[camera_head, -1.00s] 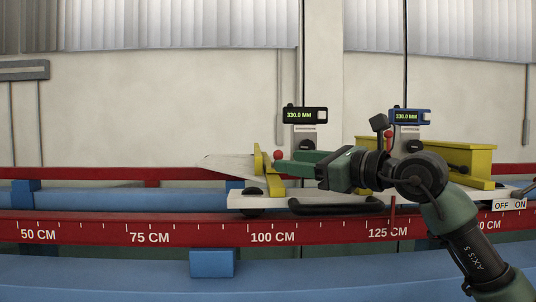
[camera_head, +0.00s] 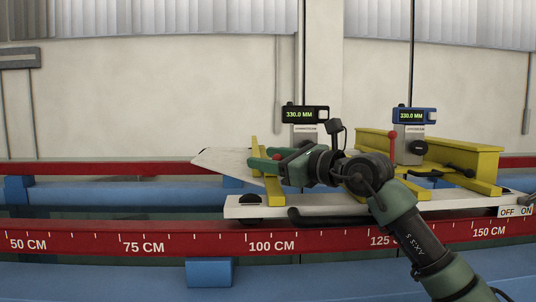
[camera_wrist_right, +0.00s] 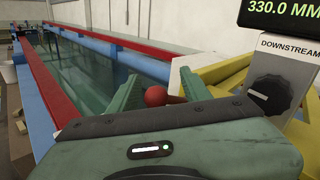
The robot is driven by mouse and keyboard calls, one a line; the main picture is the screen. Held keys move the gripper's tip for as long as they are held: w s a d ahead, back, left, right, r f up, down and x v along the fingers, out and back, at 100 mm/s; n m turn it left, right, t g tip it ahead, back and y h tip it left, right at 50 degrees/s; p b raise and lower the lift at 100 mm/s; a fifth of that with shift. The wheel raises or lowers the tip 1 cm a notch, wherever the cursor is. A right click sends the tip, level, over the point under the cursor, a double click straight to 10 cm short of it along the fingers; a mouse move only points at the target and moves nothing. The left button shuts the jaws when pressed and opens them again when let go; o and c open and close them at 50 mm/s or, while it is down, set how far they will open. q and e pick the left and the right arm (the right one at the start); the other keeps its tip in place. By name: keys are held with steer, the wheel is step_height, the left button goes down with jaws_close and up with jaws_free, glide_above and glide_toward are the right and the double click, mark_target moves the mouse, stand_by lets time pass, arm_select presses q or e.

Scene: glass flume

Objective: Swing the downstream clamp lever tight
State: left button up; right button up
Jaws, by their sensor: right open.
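My left gripper is not in view.
The white carriage (camera_head: 245,207) rides above the red scale rail (camera_head: 200,243). Glass-walled water (camera_wrist_right: 85,65) stretches away at the left.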

steer(key=shift+s, duration=0.1)
steer(key=shift+c, duration=0.3)
jaws_close()
steer(key=shift+a+f, duration=0.1)
steer(key=shift+f, duration=0.15)
stand_by(0.8)
